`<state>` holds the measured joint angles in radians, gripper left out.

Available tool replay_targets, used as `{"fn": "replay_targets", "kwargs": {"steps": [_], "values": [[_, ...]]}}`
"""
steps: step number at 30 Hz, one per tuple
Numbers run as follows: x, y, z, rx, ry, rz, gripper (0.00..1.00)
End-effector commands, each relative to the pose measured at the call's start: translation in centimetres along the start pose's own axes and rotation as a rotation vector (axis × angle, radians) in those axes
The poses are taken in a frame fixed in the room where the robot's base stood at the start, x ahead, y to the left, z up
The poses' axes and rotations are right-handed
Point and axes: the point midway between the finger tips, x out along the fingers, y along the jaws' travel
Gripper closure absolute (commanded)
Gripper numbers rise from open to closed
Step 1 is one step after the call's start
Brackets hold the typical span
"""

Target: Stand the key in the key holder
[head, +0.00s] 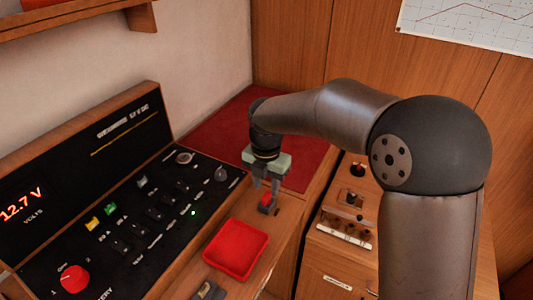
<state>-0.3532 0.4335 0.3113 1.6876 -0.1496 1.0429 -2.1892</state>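My gripper (266,203) points down over the wooden ledge, just behind the red tray. Its two fingers close around a small red piece, which looks like the head of the key (266,199). The key's lower part is too small and too hidden by the fingers to make out. A small dark slot (276,212) shows in the wood just right of the fingertips. I cannot tell whether it belongs to the key holder, and no other key holder is clearly visible.
An empty-looking red tray (237,249) sits in front of my gripper. The black switch panel (140,215) with a red knob (74,278) lies to the left. A wooden unit with small fittings (345,235) stands to the right. A red mat (225,130) lies behind.

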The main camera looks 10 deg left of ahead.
Motion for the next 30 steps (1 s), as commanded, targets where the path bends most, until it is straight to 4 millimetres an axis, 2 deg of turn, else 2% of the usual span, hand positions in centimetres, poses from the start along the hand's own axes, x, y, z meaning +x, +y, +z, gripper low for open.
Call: {"fn": "replay_targets", "kwargs": {"steps": [1,9,15,21,30], "values": [[-1.4,0.0,0.1,0.002,-0.004,0.005,0.64],[-8.1,0.0,0.1,0.001,-0.003,0.003,0.64],[-11.9,0.0,0.1,0.000,-0.002,0.002,0.64],[-13.7,0.0,0.1,0.000,0.000,-0.001,0.64],[-13.9,0.0,0.0,0.000,0.000,-0.001,0.64]]}}
